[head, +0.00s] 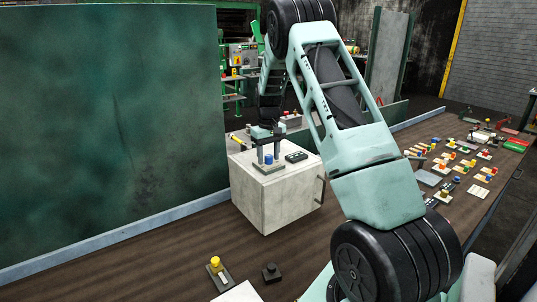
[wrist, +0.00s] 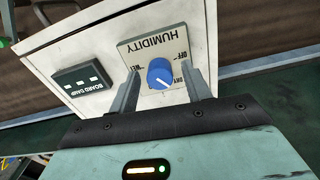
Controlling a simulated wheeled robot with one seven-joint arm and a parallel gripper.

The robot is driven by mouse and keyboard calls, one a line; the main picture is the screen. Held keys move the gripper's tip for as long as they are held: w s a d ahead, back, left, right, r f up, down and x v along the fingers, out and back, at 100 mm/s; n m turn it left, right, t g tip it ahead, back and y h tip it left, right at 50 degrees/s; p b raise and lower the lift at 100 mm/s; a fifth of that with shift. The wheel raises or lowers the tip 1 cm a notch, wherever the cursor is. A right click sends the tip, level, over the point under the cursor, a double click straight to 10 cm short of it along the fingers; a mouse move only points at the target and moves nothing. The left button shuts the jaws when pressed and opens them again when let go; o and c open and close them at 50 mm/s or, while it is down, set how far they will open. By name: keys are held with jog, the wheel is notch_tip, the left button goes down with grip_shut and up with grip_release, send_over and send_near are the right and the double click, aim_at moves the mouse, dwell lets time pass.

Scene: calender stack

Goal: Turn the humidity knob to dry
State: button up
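The humidity knob (wrist: 160,73) is blue and round with a white pointer line. It sits on a pale plate (wrist: 135,52) marked HUMIDITY, which appears upside down in the wrist view. The pointer line slants toward the lower right, roughly toward the DRY label, which is partly hidden by the right finger. WET is at the left and OFF at the upper right. My gripper (wrist: 161,76) is open, with one finger on each side of the knob and visible gaps. In the head view the knob (head: 268,159) shows small, below my gripper (head: 266,148).
The knob plate is on top of a white box (head: 275,200). A green wall panel (head: 110,130) stands left. Several coloured controls cover the bench at right. A yellow-knobbed control (head: 215,262) is in front.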

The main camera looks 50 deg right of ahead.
aim_at(269, 156)
jog(key=shift+r, duration=0.1)
notch_tip(269, 156, up, 17)
jog(key=b, duration=0.4)
jog(key=shift+r, duration=0.1)
dwell(0.4)
jog(key=s+a+f+n+b, duration=0.1)
jog(key=a+f+n, duration=0.1)
jog(key=a, duration=0.9)
jog(key=s+a+f+n+y, duration=0.1)
jog(key=a+f, duration=0.2)
jog(key=a, duration=0.8)
jog(key=s+a+f+n+b, duration=0.1)
jog(key=s+a+f+n, duration=0.1)
jog(key=a, duration=1)
jog(key=s+a+f+n, duration=0.2)
jog(key=s+a+f, duration=0.1)
jog(key=s+a, duration=0.5)
jog(key=s+a+f+n+b, duration=0.1)
jog(key=s+a+f+n, duration=0.1)
jog(key=s, duration=0.7)
jog(key=s+a+f+n, duration=0.2)
jog(key=s+a+f, duration=0.3)
jog(key=s, duration=0.4)
jog(key=shift+s+f+b, duration=0.15)
jog(key=shift+s+b, duration=0.15)
jog(key=shift+b, duration=0.05)
